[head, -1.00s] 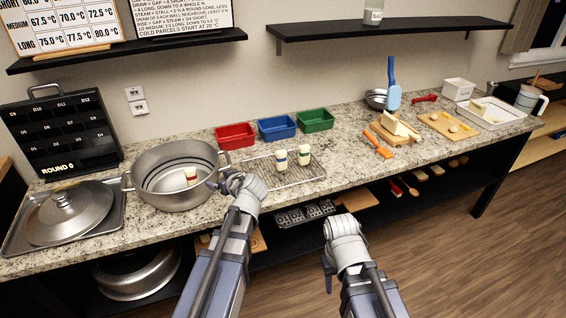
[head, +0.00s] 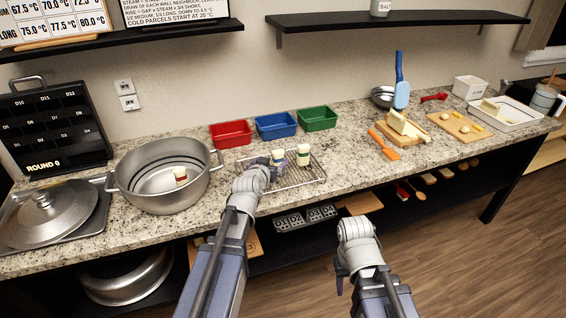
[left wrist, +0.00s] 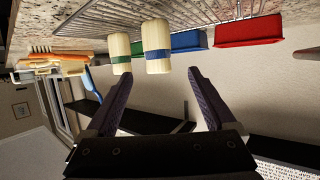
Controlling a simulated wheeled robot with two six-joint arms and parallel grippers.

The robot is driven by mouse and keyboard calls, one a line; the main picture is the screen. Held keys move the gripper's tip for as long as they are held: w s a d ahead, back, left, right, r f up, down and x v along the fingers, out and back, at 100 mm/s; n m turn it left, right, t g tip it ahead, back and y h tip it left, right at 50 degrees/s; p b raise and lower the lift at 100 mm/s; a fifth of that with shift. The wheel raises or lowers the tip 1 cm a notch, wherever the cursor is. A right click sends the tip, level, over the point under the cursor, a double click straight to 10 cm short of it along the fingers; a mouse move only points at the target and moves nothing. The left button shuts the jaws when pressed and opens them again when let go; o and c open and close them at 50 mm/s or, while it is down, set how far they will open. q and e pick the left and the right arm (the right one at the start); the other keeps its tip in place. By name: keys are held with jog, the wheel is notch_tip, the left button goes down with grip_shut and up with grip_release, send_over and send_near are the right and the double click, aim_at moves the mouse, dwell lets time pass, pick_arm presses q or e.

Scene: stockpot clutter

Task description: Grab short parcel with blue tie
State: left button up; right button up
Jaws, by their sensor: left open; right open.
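The short cream parcel with a blue tie (head: 278,159) stands upright on the wire rack; it also shows in the left wrist view (left wrist: 158,46). A cream parcel with a green tie (head: 304,155) stands just right of it, and in the left wrist view (left wrist: 120,52) it is on the left. My left gripper (head: 267,164) is beside the blue-tied parcel, partly covering it. In the left wrist view its open jaws (left wrist: 160,76) face that parcel, with nothing between the fingertips. My right gripper (head: 343,266) is open and empty in front of the counter.
A wire rack (head: 305,180) lies on the counter. Left of it is a large pot (head: 143,192) holding a red-tied parcel (head: 180,174). Red (head: 230,134), blue (head: 276,125) and green (head: 317,118) bins stand behind the rack. A lid (head: 47,216) lies far left.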

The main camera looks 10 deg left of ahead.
aim_at(277, 158)
pick_arm(q)
jog(key=shift+w, duration=0.1)
jog(key=shift+b+x, duration=1.5)
jog(key=shift+x, duration=2.45)
jog(key=shift+d, duration=0.1)
grip_shut()
